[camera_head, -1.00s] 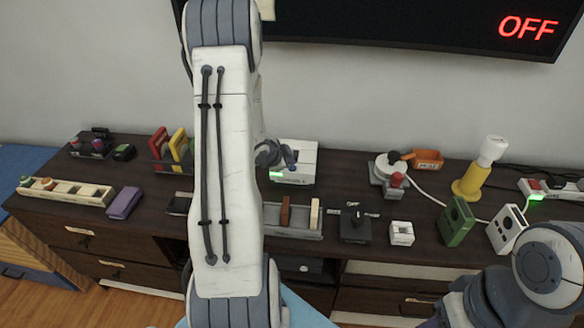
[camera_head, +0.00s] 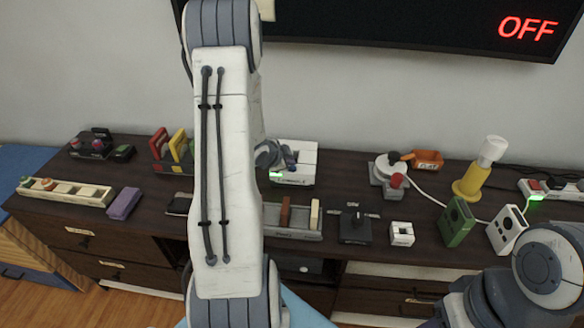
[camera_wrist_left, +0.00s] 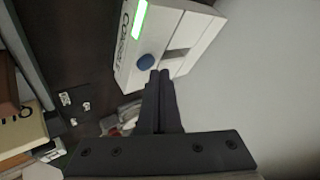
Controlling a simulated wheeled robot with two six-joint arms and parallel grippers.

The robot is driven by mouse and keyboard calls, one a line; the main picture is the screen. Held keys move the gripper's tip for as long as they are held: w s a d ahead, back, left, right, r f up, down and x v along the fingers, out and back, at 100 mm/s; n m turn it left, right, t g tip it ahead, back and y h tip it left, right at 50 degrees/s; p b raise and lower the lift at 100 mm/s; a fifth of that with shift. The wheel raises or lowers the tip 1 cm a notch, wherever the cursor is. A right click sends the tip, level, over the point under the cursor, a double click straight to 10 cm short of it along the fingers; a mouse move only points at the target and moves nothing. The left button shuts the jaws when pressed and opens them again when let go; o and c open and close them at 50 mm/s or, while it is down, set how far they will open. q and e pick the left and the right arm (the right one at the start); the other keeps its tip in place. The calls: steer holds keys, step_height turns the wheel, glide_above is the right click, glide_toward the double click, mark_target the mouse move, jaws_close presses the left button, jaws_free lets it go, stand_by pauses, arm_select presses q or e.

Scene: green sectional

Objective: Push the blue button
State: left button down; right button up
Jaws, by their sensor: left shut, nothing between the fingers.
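A white console box (camera_head: 306,152) with a lit green strip stands at the back middle of the dresser. In the left wrist view, the same box (camera_wrist_left: 188,20) shows a round blue button (camera_wrist_left: 146,62) beside pale raised bars. My left gripper (camera_wrist_left: 160,76) is shut and empty, its fingertips close to the button's edge. I cannot tell if they touch it. In the head view, my left gripper (camera_head: 288,157) is small beside the box, partly behind my arm, and the button cannot be made out. My right arm is at the lower right; its fingers are not seen.
The dark dresser top (camera_head: 345,180) carries several gadgets. A grey tray with upright blocks (camera_head: 292,234) is in front of the box. A red-knobbed device (camera_head: 388,172) and a yellow lamp (camera_head: 475,178) stand to the right. A wall screen (camera_head: 400,25) reads OFF.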

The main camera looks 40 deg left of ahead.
arm_select(q)
steer(key=shift+f, duration=0.1)
stand_by(0.5)
steer(key=shift+f+b, duration=0.35)
steer(key=shift+b, duration=0.05)
steer(key=shift+f, duration=0.1)
stand_by(0.4)
steer(key=shift+r+p, duration=0.45)
steer(key=shift+r, duration=0.1)
step_height(320, 180, up, 6)
steer(key=p, duration=0.5)
